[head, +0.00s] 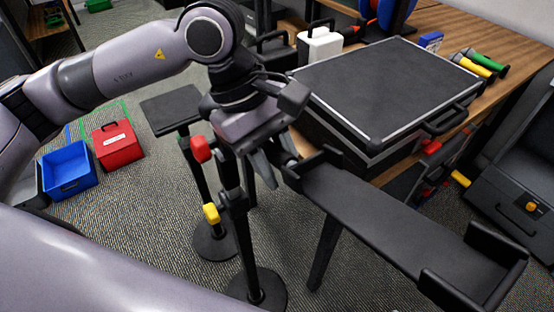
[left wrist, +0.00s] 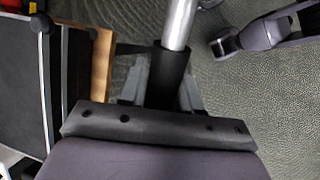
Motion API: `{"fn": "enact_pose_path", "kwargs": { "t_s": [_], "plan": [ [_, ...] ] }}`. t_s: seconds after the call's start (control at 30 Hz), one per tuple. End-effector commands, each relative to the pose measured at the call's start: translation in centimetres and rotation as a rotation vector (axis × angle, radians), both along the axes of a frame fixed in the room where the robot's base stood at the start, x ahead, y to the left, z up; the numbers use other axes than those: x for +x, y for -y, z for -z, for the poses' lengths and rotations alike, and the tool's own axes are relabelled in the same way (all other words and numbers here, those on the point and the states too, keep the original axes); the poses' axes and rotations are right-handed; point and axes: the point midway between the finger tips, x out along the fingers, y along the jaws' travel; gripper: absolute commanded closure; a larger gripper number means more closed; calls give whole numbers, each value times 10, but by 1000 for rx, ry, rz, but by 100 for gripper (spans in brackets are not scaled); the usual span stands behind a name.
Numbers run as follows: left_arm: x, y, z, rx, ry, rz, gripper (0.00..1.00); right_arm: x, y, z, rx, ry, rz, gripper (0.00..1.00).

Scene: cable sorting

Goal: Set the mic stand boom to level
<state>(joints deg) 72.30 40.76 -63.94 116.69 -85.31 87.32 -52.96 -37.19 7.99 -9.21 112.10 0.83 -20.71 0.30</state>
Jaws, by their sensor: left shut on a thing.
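The mic stand (head: 247,250) is a black upright pole on a round base in the head view. In the left wrist view, a silver tube with a black sleeve (left wrist: 167,75) runs between the fingers of my left gripper (left wrist: 160,92), which is shut on the sleeve. This looks like the boom. In the head view the gripper mostly hides it, so I cannot tell its tilt. My right gripper is not in view.
A long black tray (head: 400,220) with raised ends lies right of the stand. A black case (head: 385,85) sits on the wooden table behind. A small square-topped stand (head: 172,108) is behind left. Blue (head: 68,170) and red (head: 118,145) bins sit on the carpet.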

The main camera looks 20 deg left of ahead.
Motion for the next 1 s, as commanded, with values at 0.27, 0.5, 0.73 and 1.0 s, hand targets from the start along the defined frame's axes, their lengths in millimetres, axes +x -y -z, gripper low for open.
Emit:
{"fn": "enact_pose_path", "kwargs": {
  "t_s": [0.27,0.5,0.73,1.0],
  "plan": [
    [0,1,23,122,102,4,100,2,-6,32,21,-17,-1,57],
    [1,0,35,223,179,1,100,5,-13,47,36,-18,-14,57],
    [1,-1,35,260,205,-2,100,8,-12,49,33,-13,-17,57],
    [1,-1,34,260,205,-3,100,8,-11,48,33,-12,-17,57]
  ]
}}
